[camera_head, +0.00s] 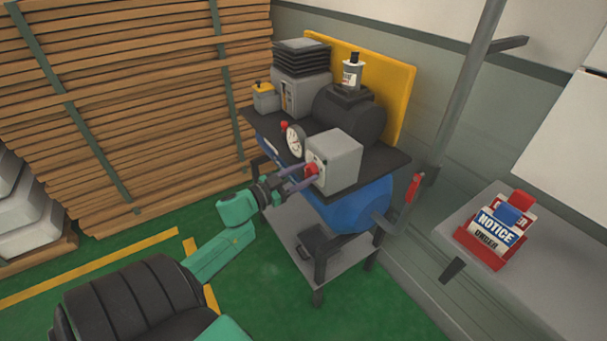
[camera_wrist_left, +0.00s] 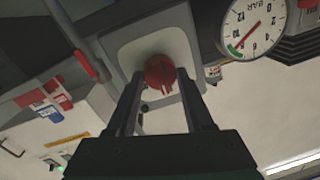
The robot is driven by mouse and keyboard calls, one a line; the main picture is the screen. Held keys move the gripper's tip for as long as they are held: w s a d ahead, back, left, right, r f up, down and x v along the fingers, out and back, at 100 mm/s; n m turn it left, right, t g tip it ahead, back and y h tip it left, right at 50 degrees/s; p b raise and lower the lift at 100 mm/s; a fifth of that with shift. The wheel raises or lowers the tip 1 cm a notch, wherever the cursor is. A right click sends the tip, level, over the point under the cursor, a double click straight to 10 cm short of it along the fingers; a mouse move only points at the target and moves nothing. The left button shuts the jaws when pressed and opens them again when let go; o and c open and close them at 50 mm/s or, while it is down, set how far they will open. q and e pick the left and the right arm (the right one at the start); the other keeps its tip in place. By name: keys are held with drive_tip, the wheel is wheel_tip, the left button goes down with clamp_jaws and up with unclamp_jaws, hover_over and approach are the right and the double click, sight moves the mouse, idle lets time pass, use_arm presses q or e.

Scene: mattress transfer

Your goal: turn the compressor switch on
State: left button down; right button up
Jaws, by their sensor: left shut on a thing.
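The compressor (camera_head: 349,121) stands on a wheeled cart, with a blue tank (camera_head: 357,207) below its black top. A grey switch box (camera_head: 338,160) sits at its front right corner. The red switch knob (camera_head: 311,170) is on the box's left-facing side. My left gripper (camera_head: 301,180) reaches in from the left, its fingers at the knob. In the left wrist view the red knob (camera_wrist_left: 160,72) lies between the two fingertips, and the gripper is shut on it. My right gripper is not in view.
A round pressure gauge (camera_head: 295,140) sits just left of the switch box; it also shows in the left wrist view (camera_wrist_left: 253,28). Stacked wooden boards (camera_head: 140,90) stand at the left. A grey counter (camera_head: 520,270) with notice signs (camera_head: 497,228) is at the right.

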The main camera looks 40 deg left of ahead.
use_arm(q)
drive_tip(key=shift+f, duration=0.1)
drive_tip(key=shift+m, duration=1)
drive_tip(key=m+b, duration=0.1)
drive_tip(key=m, duration=0.2)
drive_tip(key=shift+f+m+b, duration=0.15)
drive_tip(key=shift+m+b, duration=0.15)
drive_tip(key=shift+b, duration=0.05)
drive_tip(key=m+b, duration=0.2)
drive_tip(key=m, duration=0.3)
drive_tip(key=shift+m+t+h+b, duration=0.3)
drive_tip(key=shift+m+h+b, duration=0.1)
drive_tip(key=shift+m, duration=0.2)
drive_tip(key=shift+c, duration=1.4)
unclamp_jaws()
drive_tip(key=shift+a, duration=0.1)
